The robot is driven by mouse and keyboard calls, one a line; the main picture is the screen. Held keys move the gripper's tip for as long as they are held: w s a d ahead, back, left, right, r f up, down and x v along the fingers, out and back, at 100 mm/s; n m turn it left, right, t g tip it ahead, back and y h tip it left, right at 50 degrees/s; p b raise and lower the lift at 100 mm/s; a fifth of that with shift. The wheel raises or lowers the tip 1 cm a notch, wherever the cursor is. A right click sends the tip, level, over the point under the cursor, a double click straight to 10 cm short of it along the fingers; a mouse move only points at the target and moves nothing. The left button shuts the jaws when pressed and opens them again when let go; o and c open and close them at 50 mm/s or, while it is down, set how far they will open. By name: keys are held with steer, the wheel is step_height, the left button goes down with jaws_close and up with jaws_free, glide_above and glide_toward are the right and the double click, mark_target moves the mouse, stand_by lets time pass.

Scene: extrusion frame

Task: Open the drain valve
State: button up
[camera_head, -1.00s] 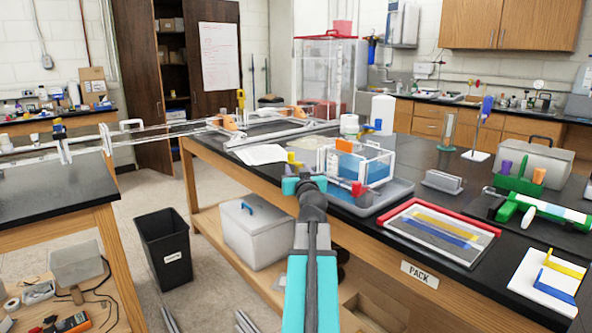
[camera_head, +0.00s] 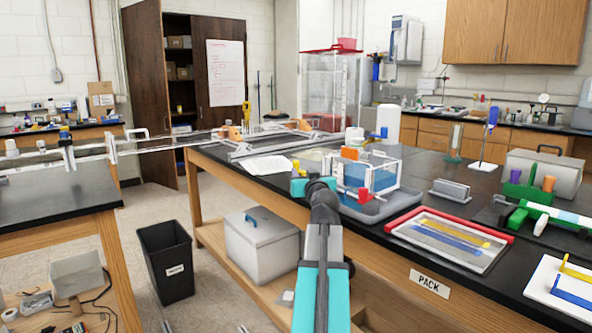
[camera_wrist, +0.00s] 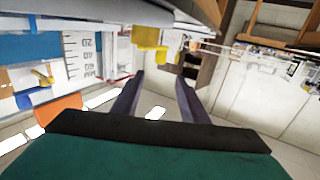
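A clear tank (camera_head: 385,178) with blue liquid stands in a grey tray (camera_head: 405,205) on the bench. A small red part (camera_head: 362,196) shows low on its near side, and an orange block (camera_head: 349,153) at its top. A small yellow part (camera_head: 296,164) shows just beyond my gripper's teal body. In the wrist view, a yellow block (camera_wrist: 150,38) lies beyond my fingertips, apart from them. My gripper (camera_wrist: 160,80) is open and empty, fingers spread. The tank's graduated wall (camera_wrist: 85,55) is at left there, beside a blue part with a yellow handle (camera_wrist: 42,78). I cannot tell which part is the drain valve.
A red-edged tray (camera_head: 450,238) with yellow and blue strips lies right of the tank. A green rack (camera_head: 528,192) stands farther right. A white bottle (camera_head: 388,122) and a blue-topped stand (camera_head: 490,140) are behind. A rail frame (camera_head: 270,143) fills the bench's far left.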

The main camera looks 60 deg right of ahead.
mark_target(297, 163)
steer(key=shift+w+d, duration=0.1)
stand_by(0.4)
steer(key=shift+b+x, duration=0.35)
steer(key=shift+x, duration=6.45)
jaws_close()
